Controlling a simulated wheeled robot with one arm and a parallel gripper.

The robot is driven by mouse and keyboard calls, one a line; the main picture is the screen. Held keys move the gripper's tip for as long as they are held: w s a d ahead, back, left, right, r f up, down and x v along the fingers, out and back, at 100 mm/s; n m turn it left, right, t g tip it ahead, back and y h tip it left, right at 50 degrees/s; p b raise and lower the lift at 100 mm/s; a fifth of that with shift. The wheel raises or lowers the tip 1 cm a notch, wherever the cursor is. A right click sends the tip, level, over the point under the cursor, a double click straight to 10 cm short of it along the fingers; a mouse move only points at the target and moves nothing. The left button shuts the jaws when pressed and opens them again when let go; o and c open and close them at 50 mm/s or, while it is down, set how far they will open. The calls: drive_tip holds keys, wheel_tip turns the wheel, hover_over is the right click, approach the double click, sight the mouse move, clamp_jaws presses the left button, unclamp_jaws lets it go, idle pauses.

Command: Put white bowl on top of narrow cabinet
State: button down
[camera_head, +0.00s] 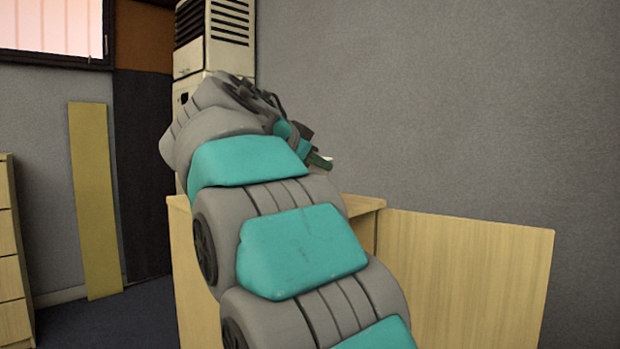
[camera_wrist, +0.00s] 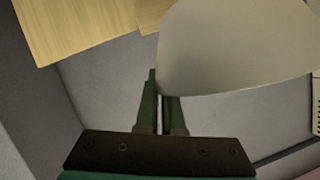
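The white bowl (camera_wrist: 235,45) fills the upper right of the wrist view as a smooth pale shape. My gripper (camera_wrist: 160,85) has its green fingers close together with the bowl's edge between them. My arm hides most of the cabinet's top and front. Pale wood surfaces (camera_wrist: 75,25) also show at the upper left of the wrist view, apart from the bowl.
A wooden panel (camera_head: 465,275) extends to the right of the cabinet, near the grey wall (camera_head: 440,100). A tall white unit with dark vents (camera_head: 215,40) stands behind my arm. A wooden drawer unit (camera_head: 12,260) is at the left edge. A yellow board (camera_head: 95,200) leans against the wall.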

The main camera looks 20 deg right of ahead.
drive_tip(key=w, duration=0.2)
drive_tip(key=w+d+p, duration=0.1)
drive_tip(key=w, duration=0.2)
drive_tip(key=w+d+f+p, duration=0.1)
drive_tip(key=w, duration=0.2)
drive_tip(key=shift+w+d, duration=0.2)
drive_tip(key=shift+w, duration=0.05)
drive_tip(key=shift+f, duration=1.7)
drive_tip(key=c, duration=1)
unclamp_jaws()
drive_tip(key=b+v, duration=0.1)
drive_tip(key=v, duration=1.1)
drive_tip(key=shift+b, duration=0.35)
